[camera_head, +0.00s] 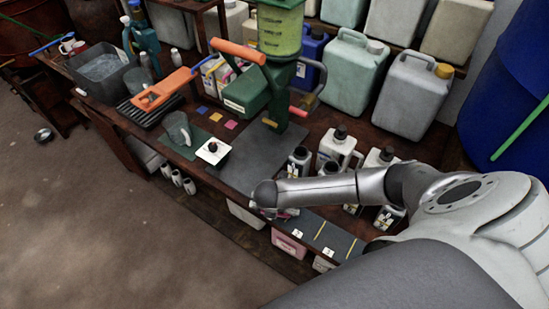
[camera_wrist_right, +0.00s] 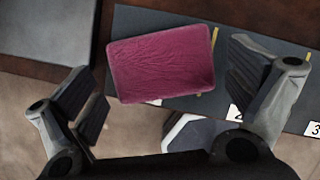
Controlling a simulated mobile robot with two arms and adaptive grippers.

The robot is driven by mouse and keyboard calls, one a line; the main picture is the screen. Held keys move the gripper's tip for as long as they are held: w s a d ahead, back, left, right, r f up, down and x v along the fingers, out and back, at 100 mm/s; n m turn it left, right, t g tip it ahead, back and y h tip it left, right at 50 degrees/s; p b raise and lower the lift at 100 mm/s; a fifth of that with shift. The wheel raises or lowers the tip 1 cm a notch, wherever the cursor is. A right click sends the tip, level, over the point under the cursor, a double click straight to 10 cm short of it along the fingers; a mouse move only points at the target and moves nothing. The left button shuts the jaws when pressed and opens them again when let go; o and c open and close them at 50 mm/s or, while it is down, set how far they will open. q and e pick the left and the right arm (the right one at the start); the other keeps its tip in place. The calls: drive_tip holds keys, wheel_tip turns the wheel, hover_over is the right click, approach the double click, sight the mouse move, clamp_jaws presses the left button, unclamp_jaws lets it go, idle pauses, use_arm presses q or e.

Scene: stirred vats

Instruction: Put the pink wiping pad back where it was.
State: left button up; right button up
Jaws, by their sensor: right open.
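The pink wiping pad (camera_wrist_right: 160,62) shows in the right wrist view as a flat, creased rectangle. It lies over the left part of a dark strip (camera_wrist_right: 270,50) with yellow lines and numbered labels. My right gripper (camera_wrist_right: 168,80) is open, one finger to each side of the pad and apart from it in the picture. In the head view the right arm comes in from the right and ends over the strip (camera_head: 337,240) at the bench's front edge. The arm hides most of the pad there. My left gripper is not in view.
Black-capped bottles (camera_head: 338,147) stand close behind the right arm. A dark plate (camera_head: 262,160) lies left of it, by a green hand-cranked machine (camera_head: 283,90). A white block with a black knob (camera_head: 213,151) sits at the plate's edge.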

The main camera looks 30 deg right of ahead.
drive_tip(key=v, duration=1)
drive_tip(key=shift+r, duration=0.4)
idle(1.6)
